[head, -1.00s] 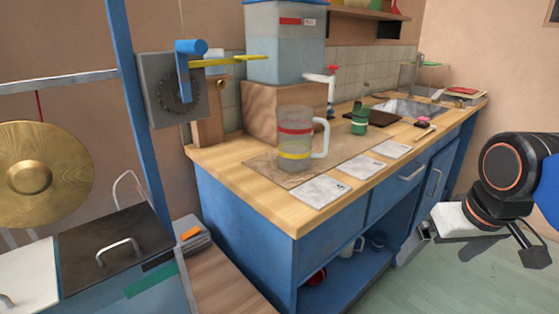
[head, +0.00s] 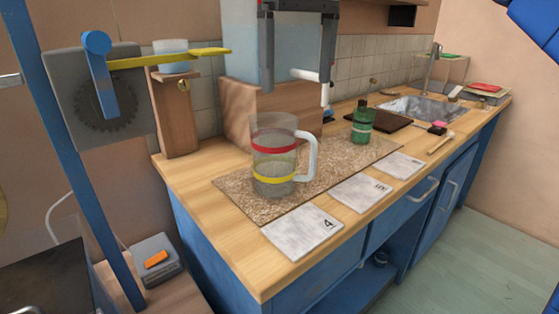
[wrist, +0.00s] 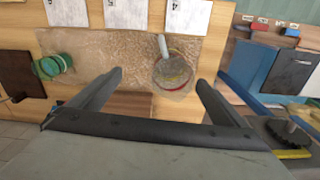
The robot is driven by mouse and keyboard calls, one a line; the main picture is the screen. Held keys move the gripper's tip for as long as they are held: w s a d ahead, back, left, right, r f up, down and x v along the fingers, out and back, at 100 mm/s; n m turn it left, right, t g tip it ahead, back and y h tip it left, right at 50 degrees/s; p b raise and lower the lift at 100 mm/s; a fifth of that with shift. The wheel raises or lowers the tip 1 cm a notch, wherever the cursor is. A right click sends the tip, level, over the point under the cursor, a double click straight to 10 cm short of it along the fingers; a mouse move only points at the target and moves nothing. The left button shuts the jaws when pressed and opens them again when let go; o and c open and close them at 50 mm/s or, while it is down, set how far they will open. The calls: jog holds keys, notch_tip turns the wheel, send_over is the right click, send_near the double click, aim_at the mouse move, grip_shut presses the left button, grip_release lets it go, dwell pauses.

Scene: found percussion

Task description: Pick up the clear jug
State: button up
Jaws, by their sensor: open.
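The clear jug (head: 273,160) stands upright on a speckled brown mat (head: 235,195) on the wooden counter. It has a red band, a yellow band and a white handle (head: 308,155) on its right side. My gripper (head: 297,82) is open and empty, its fingers pointing down, above and a little right of the jug in the head view. In the wrist view I look down on the jug (wrist: 172,72), which shows between my open fingers (wrist: 160,80) but beyond them. Its handle points up in that picture. No contact shows.
A yellow lever (head: 190,58) juts out at left. The sink (head: 430,108) is at right.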

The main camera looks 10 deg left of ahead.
aim_at(278, 147)
jog(key=a, duration=0.4)
jog(key=shift+n, duration=0.4)
jog(key=f, duration=1.6)
jog(key=shift+s, duration=0.4)
jog(key=shift+r, duration=0.1)
jog(key=c, duration=1.2)
